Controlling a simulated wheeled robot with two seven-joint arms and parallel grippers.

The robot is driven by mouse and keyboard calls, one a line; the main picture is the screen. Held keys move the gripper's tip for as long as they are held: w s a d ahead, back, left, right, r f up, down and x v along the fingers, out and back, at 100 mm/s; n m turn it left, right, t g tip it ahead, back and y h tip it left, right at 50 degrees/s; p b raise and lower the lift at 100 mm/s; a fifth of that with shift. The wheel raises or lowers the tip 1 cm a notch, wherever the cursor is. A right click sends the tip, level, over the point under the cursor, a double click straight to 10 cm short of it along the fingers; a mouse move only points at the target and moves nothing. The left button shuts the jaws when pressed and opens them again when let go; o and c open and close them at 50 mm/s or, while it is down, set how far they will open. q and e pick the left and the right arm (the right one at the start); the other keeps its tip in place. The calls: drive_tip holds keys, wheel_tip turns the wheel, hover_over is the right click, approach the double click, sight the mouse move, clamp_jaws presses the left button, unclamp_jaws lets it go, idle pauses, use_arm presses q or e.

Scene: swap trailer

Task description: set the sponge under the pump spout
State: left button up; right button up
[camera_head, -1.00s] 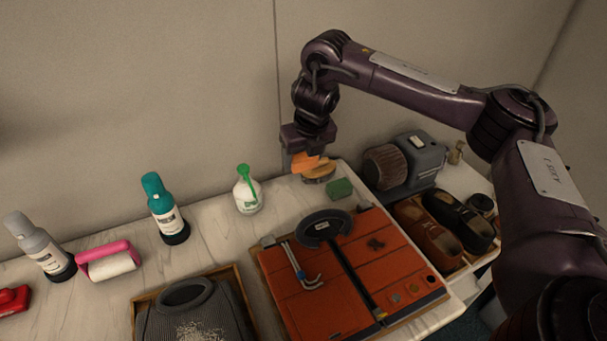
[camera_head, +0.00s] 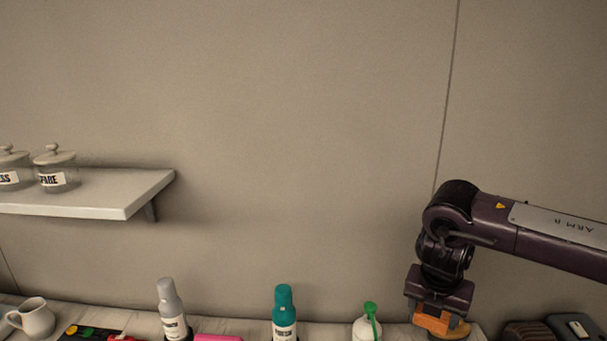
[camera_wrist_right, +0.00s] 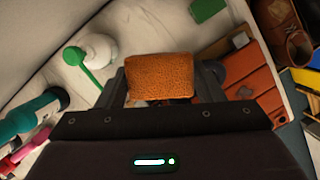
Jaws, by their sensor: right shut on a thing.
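My right gripper (camera_head: 438,306) is shut on an orange sponge (camera_head: 434,324). The sponge (camera_wrist_right: 161,76) fills the space between the fingers in the right wrist view, a block with a pitted face. The pump bottle (camera_head: 365,329) is white with a green spout (camera_head: 371,309). It stands to the left of the gripper in the head view, with its lower part cut off by the frame edge. In the wrist view the bottle (camera_wrist_right: 100,47) is left of and beyond the sponge, apart from it. My left gripper is not in view.
A teal bottle (camera_head: 284,306) and a grey bottle (camera_head: 171,304) stand further left. A mug (camera_head: 34,317) is at far left, below a wall shelf (camera_head: 120,202). A green block (camera_wrist_right: 208,9) and an orange-red board (camera_wrist_right: 258,82) show in the wrist view.

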drive_tip(key=s+a+f+m+g+y, duration=0.1)
drive_tip(key=s+a+f+m+g, duration=0.2)
drive_tip(key=s+m, duration=0.5)
drive_tip(key=s+a+f+m+g+y, duration=0.1)
drive_tip(key=s+a+f+m+g, duration=0.2)
drive_tip(key=s+m, duration=0.6)
drive_tip(key=m, duration=1.2)
drive_tip(key=shift+a, duration=0.25)
drive_tip(key=shift+a, duration=0.1)
